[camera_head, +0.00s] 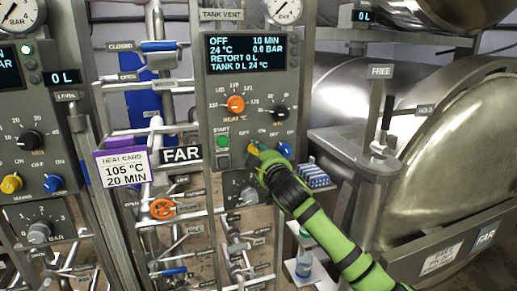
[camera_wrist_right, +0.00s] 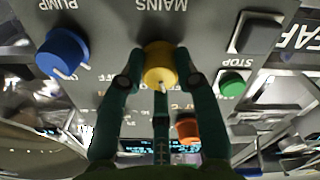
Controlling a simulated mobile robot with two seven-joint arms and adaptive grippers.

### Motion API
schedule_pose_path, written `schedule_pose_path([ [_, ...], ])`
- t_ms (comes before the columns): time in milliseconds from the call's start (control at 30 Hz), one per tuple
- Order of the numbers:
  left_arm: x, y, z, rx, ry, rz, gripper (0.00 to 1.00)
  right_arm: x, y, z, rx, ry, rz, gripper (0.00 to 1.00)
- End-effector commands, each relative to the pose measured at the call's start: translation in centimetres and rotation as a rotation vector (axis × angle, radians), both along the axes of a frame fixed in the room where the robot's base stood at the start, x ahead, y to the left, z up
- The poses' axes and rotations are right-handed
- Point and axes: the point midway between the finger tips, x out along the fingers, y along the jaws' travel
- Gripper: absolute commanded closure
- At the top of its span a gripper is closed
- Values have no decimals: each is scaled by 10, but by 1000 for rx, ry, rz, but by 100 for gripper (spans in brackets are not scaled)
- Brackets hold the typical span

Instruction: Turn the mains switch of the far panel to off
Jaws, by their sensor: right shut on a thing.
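The far panel (camera_head: 203,110) stands in the middle of the head view, beside a FAR sign (camera_head: 181,154). Its mains switch is a yellow knob (camera_head: 254,148), mostly hidden by my right gripper (camera_head: 261,157). In the right wrist view the mains knob (camera_wrist_right: 160,60) sits between the fingers of the right gripper (camera_wrist_right: 160,78), which is shut on it. The MAINS lettering shows upside down above it. The knob's white pointer points down in that view, away from the lettering. My left gripper is not in view.
The blue pump knob (camera_wrist_right: 62,53) and the green start button (camera_wrist_right: 232,84) flank the mains knob. An orange heat knob (camera_head: 235,104) is above. The display (camera_head: 245,54) reads OFF, 10 MIN. A similar panel (camera_head: 40,115) with its own yellow knob (camera_head: 11,183) is at left. The retort vessel (camera_head: 460,150) is at right.

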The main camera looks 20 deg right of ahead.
Motion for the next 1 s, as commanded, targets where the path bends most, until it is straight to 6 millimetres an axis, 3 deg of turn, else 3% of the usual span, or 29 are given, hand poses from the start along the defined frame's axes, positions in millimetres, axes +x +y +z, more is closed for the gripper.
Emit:
schedule_pose_path([
  [33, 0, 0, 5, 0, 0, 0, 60, 0, 0, 12, -32, -22, 3, 100],
  [400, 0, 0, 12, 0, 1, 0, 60, 0, 1, 11, -190, -28, 4, 100],
  [967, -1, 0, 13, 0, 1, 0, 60, -1, 2, 10, -215, -30, 4, 100],
  [1000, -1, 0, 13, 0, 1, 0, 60, -1, 2, 10, -215, -30, 4, 56],
])
